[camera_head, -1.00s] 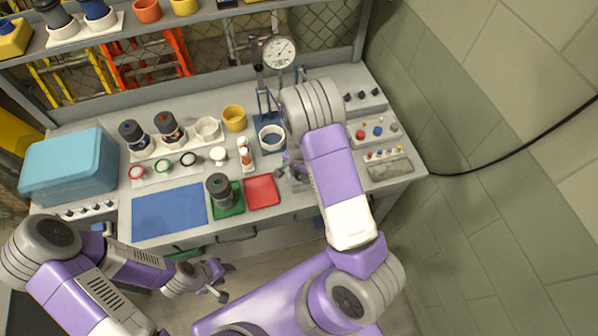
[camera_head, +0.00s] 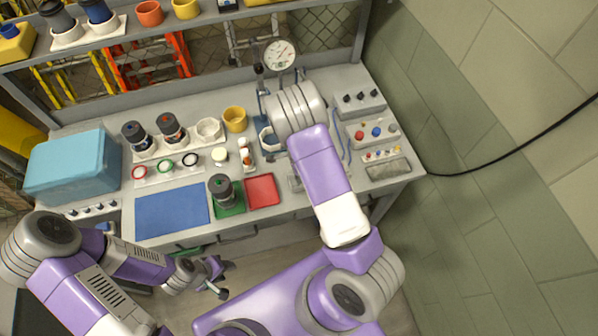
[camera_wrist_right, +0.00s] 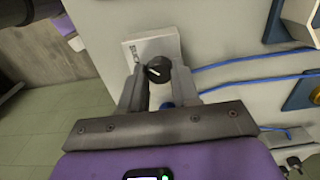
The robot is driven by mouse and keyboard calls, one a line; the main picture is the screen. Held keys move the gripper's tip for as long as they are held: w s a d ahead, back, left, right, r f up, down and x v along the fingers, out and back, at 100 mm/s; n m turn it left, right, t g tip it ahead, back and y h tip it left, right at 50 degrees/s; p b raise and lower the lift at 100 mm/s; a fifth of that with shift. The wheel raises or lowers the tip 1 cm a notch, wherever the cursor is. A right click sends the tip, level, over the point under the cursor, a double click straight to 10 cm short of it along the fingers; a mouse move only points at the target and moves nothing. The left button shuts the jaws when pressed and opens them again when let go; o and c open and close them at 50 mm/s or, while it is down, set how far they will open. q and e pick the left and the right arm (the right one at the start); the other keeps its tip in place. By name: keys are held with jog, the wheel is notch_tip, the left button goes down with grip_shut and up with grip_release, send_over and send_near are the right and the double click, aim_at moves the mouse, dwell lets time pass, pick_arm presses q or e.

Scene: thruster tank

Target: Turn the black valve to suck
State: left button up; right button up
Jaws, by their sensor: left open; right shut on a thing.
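The black valve (camera_wrist_right: 158,69) is a round knob with a light pointer line, on a pale block (camera_wrist_right: 146,46) with small lettering that I cannot read. In the right wrist view my right gripper (camera_wrist_right: 158,82) has its two fingers on either side of the knob, shut on it. In the head view the valve and the right gripper are hidden behind my right arm. My left gripper (camera_head: 214,278) is open and empty, low in front of the bench, away from the valve.
A pressure gauge (camera_head: 280,54) stands at the back of the bench. Blue tubes (camera_wrist_right: 250,82) run beside the valve block. A control box with coloured buttons (camera_head: 376,132) stands to the right. A red tray (camera_head: 262,191) and a blue mat (camera_head: 172,209) lie at the front.

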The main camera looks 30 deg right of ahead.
dwell(0.3)
jog(key=o, duration=1.1)
jog(key=shift+c, duration=0.2)
notch_tip(320, 180, up, 8)
jog(key=shift+f+p, duration=0.2)
jog(key=shift+p, duration=0.15)
